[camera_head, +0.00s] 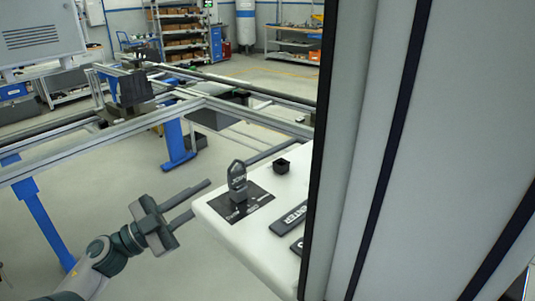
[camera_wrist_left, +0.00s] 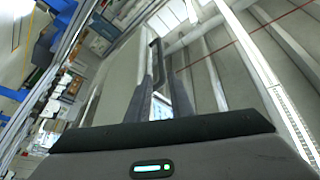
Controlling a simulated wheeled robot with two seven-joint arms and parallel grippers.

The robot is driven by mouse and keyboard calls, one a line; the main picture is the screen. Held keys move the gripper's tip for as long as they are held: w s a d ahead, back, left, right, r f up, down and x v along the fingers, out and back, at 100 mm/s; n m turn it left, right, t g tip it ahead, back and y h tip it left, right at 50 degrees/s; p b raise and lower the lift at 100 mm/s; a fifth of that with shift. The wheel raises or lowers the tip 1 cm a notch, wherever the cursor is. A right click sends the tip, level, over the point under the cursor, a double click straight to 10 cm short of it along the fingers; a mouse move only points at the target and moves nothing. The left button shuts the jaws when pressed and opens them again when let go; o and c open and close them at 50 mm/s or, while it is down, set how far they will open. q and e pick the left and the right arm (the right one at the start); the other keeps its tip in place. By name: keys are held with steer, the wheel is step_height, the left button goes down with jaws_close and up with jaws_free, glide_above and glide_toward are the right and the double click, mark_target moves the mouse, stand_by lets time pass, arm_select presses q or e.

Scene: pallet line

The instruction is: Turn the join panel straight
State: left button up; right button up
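A dark upright piece (camera_head: 237,181) with a pointed top and small unreadable lettering stands on a black plate (camera_head: 250,206) on the white table (camera_head: 225,222). Two dark flat panels lie on the table beside it: one with white lettering (camera_head: 290,219), and one partly cut off by the large panel in front (camera_head: 297,246). I cannot tell which piece is the join panel. My left gripper (camera_head: 201,197) is open and empty, its fingers pointing at the table's left edge, left of the upright piece and apart from it. In the left wrist view, the two fingers (camera_wrist_left: 161,88) stand apart. My right gripper is not in view.
A small black open box (camera_head: 282,166) sits at the table's back edge. A large grey panel (camera_head: 420,150) hides the right side. A metal rail frame (camera_head: 110,132) on blue legs stands behind the left arm. Open floor (camera_head: 130,190) lies left of the table.

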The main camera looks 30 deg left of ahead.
mark_target(266, 155)
arm_select(q)
steer(key=shift+w, duration=0.1)
steer(key=p+x, duration=0.7)
steer(key=x, duration=0.9)
steer(key=shift+w+d+r, duration=0.1)
steer(key=shift+w+r, duration=0.1)
steer(key=shift+w, duration=0.1)
steer(key=shift+w+d, duration=0.1)
steer(key=shift+w, duration=0.1)
steer(key=shift+c, duration=0.3)
jaws_close()
